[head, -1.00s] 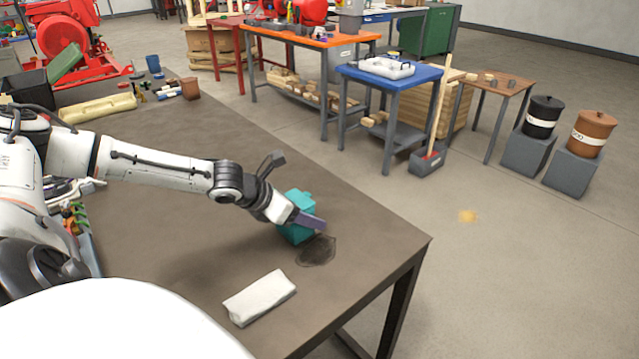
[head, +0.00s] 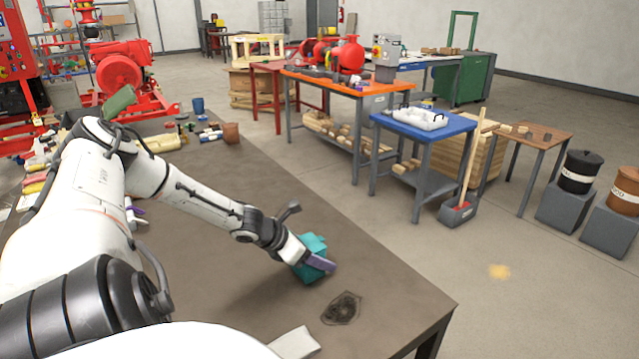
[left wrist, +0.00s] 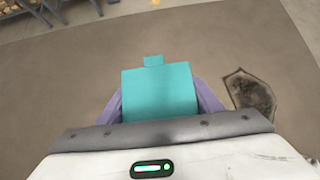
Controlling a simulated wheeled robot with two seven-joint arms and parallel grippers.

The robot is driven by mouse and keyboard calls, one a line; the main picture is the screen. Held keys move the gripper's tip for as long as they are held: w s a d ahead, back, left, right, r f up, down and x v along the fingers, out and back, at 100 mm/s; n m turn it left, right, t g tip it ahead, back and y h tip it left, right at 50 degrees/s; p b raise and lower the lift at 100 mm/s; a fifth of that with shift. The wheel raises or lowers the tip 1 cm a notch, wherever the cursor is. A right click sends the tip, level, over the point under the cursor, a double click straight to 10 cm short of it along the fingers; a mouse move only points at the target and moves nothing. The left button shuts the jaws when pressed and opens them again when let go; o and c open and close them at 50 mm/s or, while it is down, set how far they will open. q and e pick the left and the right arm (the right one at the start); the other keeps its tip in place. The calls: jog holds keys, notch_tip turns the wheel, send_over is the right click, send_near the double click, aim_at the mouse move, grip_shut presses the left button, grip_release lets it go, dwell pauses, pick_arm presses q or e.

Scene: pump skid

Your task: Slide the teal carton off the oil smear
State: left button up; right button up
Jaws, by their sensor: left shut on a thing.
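The teal carton (head: 308,268) stands on the brown table in the head view, beyond and left of the dark oil smear. My left gripper (head: 318,262) is shut on it. In the left wrist view the carton (left wrist: 160,90) sits between the two purple fingers. The oil smear (head: 342,308) lies bare on the table in the head view, with a gap between it and the carton. It also shows in the left wrist view (left wrist: 250,93), to the right of the carton. My right gripper is not in view.
A white cloth-like block (head: 294,343) lies near the front of the table (head: 390,310). Bottles and tools, with a brown cup (head: 231,133), crowd the far left end. The table's right edge drops to open floor.

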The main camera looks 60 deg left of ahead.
pick_arm(q)
jog(key=o, duration=1.5)
jog(key=shift+c, duration=0.2)
jog(key=shift+s+r+b, duration=0.15)
jog(key=shift+r+b, duration=0.05)
jog(key=shift+b, duration=0.35)
jog(key=shift+b+v, duration=0.9)
jog(key=shift+b, duration=0.15)
jog(key=v, duration=0.8)
jog(key=shift+b, duration=0.45)
